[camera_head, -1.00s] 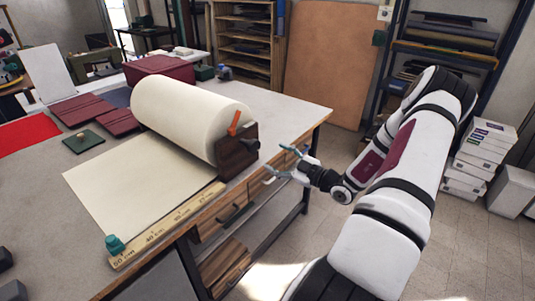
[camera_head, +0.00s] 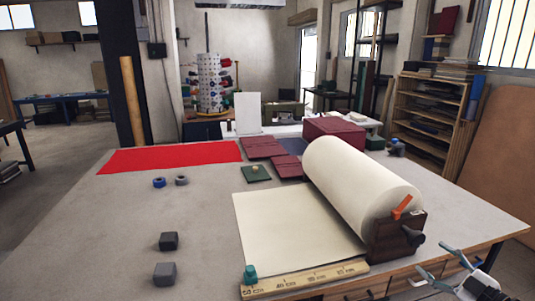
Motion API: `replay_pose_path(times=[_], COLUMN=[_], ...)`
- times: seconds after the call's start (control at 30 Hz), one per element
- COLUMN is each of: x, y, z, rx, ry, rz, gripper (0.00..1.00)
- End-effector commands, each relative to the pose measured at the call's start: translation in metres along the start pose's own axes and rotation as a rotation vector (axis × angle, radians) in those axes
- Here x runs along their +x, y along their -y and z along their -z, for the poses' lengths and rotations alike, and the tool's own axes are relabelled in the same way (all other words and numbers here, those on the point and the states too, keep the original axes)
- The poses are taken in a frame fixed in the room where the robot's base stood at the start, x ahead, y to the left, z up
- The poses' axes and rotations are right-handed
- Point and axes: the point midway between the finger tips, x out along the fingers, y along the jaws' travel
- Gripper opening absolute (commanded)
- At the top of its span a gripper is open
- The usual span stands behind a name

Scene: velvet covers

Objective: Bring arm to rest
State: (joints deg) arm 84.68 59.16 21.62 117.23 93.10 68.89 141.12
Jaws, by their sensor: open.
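My gripper (camera_head: 450,270) shows at the lower right corner of the head view, with its two light blue-grey fingers spread apart and nothing between them. It is beside the table's front right edge, near the drawer fronts, and apart from the paper roll. Most of my arm is outside the picture, cut off by the right and bottom edges.
The grey table (camera_head: 120,225) carries a large cream paper roll (camera_head: 360,185) in a dark wooden holder (camera_head: 395,238), a wooden ruler (camera_head: 305,279), red velvet (camera_head: 170,156), maroon covers (camera_head: 264,147) and dark grey blocks (camera_head: 165,273). The table's left part is mostly bare.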

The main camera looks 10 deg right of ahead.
Motion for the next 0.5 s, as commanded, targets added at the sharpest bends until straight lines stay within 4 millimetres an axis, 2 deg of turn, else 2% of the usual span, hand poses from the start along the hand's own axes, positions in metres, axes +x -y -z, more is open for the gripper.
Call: replay_pose_path(times=[0.03, 0.1, 0.2, 0.33, 0.5], x=[0.013, 0.028, 0.044, 0.054, 0.05], y=[0.004, 0.015, 0.033, 0.058, 0.09], z=[0.022, 0.054, 0.101, 0.156, 0.22], rx=[-0.109, -0.295, -0.577, -0.941, -1.407], ry=[-0.037, -0.1, -0.217, -0.401, -0.693], rz=[0.071, 0.178, 0.322, 0.477, 0.624], gripper=[0.66, 0.66, 0.66, 0.66, 0.66])
